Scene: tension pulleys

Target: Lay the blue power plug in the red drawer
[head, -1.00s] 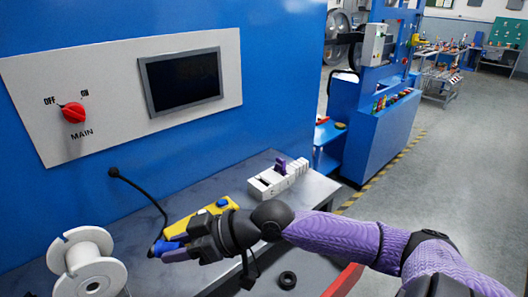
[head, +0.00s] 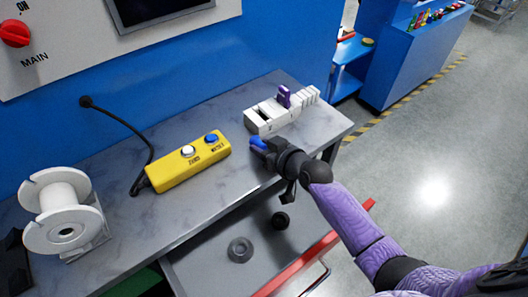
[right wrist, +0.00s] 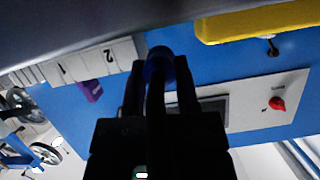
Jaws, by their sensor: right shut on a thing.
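The blue power plug (head: 258,143) is held at the fingertips of my right gripper (head: 263,150), which is shut on it. In the head view they are over the front part of the grey worktop, between the yellow button box and the white terminal block. In the right wrist view the plug (right wrist: 158,63) shows as a dark blue round end between the fingers (right wrist: 157,85). The red drawer (head: 298,266) stands open below the worktop, its grey floor visible. A black ring (head: 281,221) and a grey pulley (head: 240,250) lie inside it. My left gripper is out of view.
The yellow button box (head: 188,162) with its black cable lies on the worktop (head: 205,200). A white spool (head: 62,213) stands at left. The white terminal block (head: 280,110) with a purple switch is behind my gripper. The blue cabinet (head: 150,70) rises behind.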

